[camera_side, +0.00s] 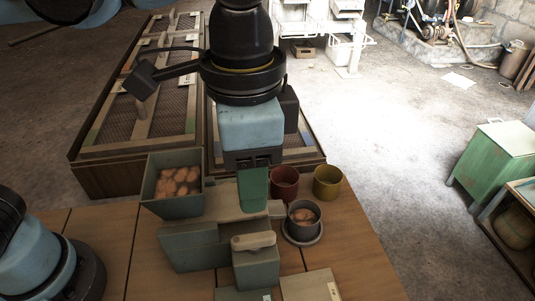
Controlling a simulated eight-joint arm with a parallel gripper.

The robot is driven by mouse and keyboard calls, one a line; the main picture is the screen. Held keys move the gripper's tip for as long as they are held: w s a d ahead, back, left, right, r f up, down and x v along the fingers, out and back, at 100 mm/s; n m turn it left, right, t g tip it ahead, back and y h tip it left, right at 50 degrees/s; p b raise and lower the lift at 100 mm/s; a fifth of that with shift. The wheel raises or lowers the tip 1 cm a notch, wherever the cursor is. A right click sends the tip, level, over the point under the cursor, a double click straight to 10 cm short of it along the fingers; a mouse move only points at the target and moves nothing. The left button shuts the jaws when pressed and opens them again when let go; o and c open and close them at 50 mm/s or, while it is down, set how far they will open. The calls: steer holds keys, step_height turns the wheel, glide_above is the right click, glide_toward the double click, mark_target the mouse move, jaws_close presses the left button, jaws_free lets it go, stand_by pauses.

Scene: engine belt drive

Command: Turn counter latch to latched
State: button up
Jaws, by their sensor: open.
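A grey-green machine (192,245) stands on the wooden table, with a flat beige-grey top piece. In front of it is a smaller grey-green box (257,270) with a rounded beige lever (253,241) lying across its top. This lever may be the counter latch; I cannot tell its latch position. My gripper (254,207) points down just behind the lever, above or against the machine's top. Its green fingers overlap in this view, so the gap between them is hidden. I see nothing held, and contact is unclear.
A square bin of brown lumps (173,183) stands left of my gripper. A dark pot (303,218) on a round base, a red cup (284,183) and an olive cup (327,182) stand to the right. The table's right front (350,255) is clear.

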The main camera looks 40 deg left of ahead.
mark_target(253, 236)
step_height(253, 236, down, 12)
steer(key=shift+r, duration=0.2)
stand_by(0.4)
jaws_close()
